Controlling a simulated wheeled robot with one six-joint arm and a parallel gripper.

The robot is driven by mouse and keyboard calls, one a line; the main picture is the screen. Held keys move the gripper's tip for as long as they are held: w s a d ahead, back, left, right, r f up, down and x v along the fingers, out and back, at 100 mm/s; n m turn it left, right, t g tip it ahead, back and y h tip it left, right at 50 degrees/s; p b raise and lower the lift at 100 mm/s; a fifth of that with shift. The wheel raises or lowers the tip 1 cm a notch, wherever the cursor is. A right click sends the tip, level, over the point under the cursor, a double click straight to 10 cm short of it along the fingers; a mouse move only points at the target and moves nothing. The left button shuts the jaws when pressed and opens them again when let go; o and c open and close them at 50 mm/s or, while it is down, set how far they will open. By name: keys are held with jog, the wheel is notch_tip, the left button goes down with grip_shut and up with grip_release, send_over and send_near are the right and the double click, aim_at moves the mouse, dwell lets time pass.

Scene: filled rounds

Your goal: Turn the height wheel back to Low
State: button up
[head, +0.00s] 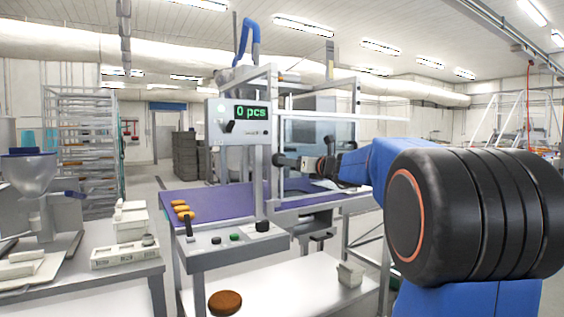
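A machine with a grey frame and a purple belt (215,204) stands in the middle of the head view. A dark round knob or wheel (279,160) shows at its frame, just left of my arm's end. A black knob (263,226) sits on the control panel, and a small dark knob (230,127) is on the display box. No Low mark is readable, so I cannot tell which is the height wheel or its setting. My gripper (303,163) is small, at the end of my blue arm, close to the dark round part. I cannot tell whether they touch or whether the fingers are open.
The display box (239,122) reads "0 pcs". The control panel (203,249) carries a black lever (188,228) and a green button (236,237). Brown rounds (182,209) lie on the belt; another (225,302) is on the lower white table (290,285). A side table (120,273) stands left.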

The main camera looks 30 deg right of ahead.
jog(key=w, duration=0.7)
jog(key=shift+w+a, duration=0.35)
jog(key=shift+w, duration=0.05)
jog(key=shift+c, duration=0.4)
jog(key=c, duration=1)
